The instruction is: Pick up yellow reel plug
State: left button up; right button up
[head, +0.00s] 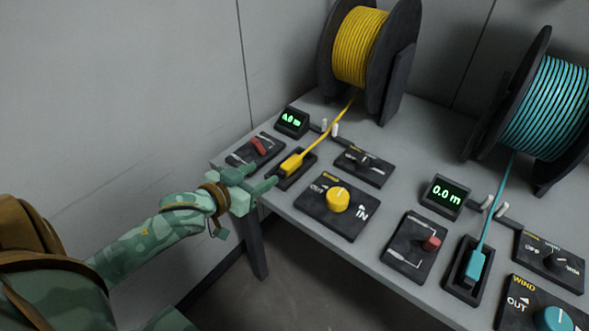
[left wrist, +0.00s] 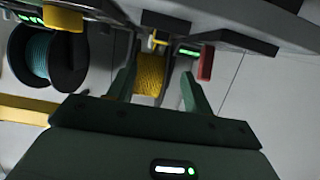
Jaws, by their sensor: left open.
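The yellow reel plug (head: 291,163) sits in a black holder (head: 283,184) near the front edge of the bench, with its yellow cable running up to the yellow reel (head: 361,47). My left gripper (head: 262,177) is open and empty at the bench edge, just left of the plug and close to its near end. In the left wrist view the open fingers (left wrist: 159,92) frame the yellow reel (left wrist: 150,74) behind, and a small yellow piece, likely the plug (left wrist: 160,38), shows just beyond them. I cannot tell whether a finger touches the holder. My right gripper is not in view.
A red switch panel (head: 259,146) lies left of the holder, and a yellow wind knob (head: 337,198) to its right. A length display (head: 292,121) stands behind. A teal plug (head: 475,264) and teal reel (head: 545,108) are farther right. Open floor lies before the bench.

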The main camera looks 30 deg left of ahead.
aim_at(288, 164)
pick_arm(q)
jog(key=b+x, duration=0.1)
jog(key=x, duration=0.4)
jog(key=shift+f+b, duration=0.25)
jog(key=shift+b, duration=0.1)
jog(key=b+x, duration=0.1)
jog(key=x, duration=0.1)
jog(key=b+x, duration=0.2)
jog(key=x, duration=0.1)
jog(key=shift+s+d+f, duration=0.1)
jog(key=shift+s+f, duration=0.05)
jog(key=shift+f, duration=0.25)
jog(key=shift+r, duration=0.2)
grip_shut()
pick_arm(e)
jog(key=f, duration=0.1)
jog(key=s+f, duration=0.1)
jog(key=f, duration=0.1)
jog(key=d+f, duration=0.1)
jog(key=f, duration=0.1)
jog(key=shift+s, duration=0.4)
